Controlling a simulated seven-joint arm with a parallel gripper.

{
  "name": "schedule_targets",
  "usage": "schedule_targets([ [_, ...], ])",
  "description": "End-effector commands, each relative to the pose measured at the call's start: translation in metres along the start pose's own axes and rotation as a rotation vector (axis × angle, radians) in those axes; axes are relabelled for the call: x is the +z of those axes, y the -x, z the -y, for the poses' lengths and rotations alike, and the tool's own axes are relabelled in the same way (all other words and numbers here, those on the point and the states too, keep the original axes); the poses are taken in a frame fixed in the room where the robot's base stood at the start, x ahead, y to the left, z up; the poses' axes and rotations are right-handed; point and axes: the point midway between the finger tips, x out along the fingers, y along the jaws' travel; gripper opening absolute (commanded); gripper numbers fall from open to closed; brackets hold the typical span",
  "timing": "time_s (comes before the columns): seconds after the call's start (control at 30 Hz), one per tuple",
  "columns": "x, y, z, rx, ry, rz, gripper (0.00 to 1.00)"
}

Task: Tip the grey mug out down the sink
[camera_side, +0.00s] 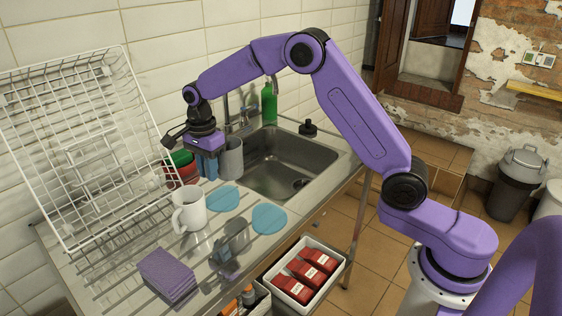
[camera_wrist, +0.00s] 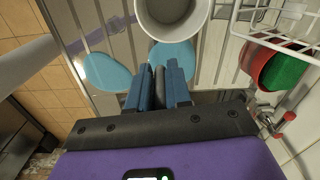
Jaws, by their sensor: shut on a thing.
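The grey mug (camera_side: 231,158) is upright in the side view, just left of the sink (camera_side: 292,160). My gripper (camera_side: 207,165) is at the mug's left side with its blue fingers shut on it. What look like mirror images of mug and fingers show well below them on the shiny counter, so the mug appears raised. In the wrist view, my gripper (camera_wrist: 158,90) has a thin dark grey piece between its fingers, perhaps the handle. The rest of the mug is hidden there. Its contents cannot be seen. The sink basin is open, with a dark drain at the bottom.
A white mug (camera_side: 189,210), two blue discs (camera_side: 222,199) (camera_side: 269,218) and a purple cloth (camera_side: 166,274) are on the counter (camera_side: 120,275). A white wire rack (camera_side: 85,125) leans at left. The tap (camera_side: 228,117) and green bottle (camera_side: 268,103) stand behind the sink.

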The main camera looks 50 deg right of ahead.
Motion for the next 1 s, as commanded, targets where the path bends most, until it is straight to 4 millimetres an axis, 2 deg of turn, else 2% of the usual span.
schedule_targets([
  [0.2, -0.043, -0.023, 0.037, -0.002, -0.005, -0.001, 0.00],
  [0.5, -0.109, -0.058, 0.071, -0.003, -0.004, -0.001, 0.00],
  [0.8, -0.176, -0.095, 0.087, -0.007, -0.004, -0.003, 0.00],
  [1.0, -0.204, -0.111, 0.089, -0.009, -0.001, -0.004, 0.00],
])
